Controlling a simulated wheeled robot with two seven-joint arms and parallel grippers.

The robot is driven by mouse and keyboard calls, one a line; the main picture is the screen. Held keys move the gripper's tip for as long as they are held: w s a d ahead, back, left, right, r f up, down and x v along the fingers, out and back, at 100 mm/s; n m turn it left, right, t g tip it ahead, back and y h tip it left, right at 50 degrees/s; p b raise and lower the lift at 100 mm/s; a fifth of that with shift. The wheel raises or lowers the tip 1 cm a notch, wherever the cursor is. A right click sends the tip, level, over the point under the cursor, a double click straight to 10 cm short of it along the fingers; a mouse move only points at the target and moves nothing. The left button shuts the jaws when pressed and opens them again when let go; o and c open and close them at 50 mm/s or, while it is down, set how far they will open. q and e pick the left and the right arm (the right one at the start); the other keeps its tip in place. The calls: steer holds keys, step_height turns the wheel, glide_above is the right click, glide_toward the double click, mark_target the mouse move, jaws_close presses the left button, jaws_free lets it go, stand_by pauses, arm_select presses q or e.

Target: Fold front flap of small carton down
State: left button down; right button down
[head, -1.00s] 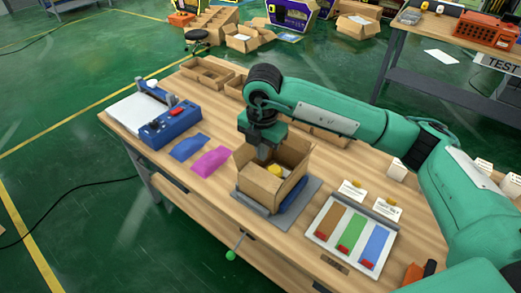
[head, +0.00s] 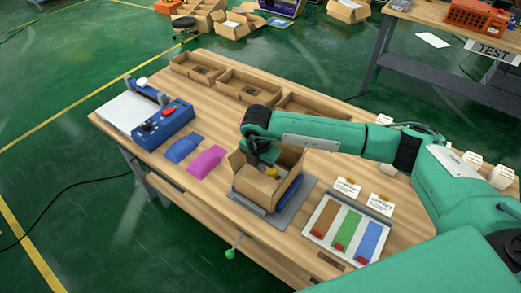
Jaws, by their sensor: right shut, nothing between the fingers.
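The small open cardboard carton (head: 256,189) stands on a grey plate (head: 302,204) near the table's front edge. A flap stands up at its left side, and a tall panel rises at its back right. A little yellow (head: 272,171) shows inside it. My right gripper (head: 262,164) points down over the left back part of the carton, shut and empty. Its fingertips are partly hidden, so I cannot tell whether they touch the carton. A blue strip (head: 291,191) lies along the carton's right side. My left gripper is not in view.
A blue device (head: 165,126), a blue pouch (head: 183,147) and a magenta pouch (head: 206,162) lie to the left. A tray with coloured panels (head: 345,229) and labelled cards are to the right. Open cardboard trays (head: 246,88) line the back.

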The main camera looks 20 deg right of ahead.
steer(key=shift+w+f, duration=0.15)
steer(key=shift+f, duration=0.65)
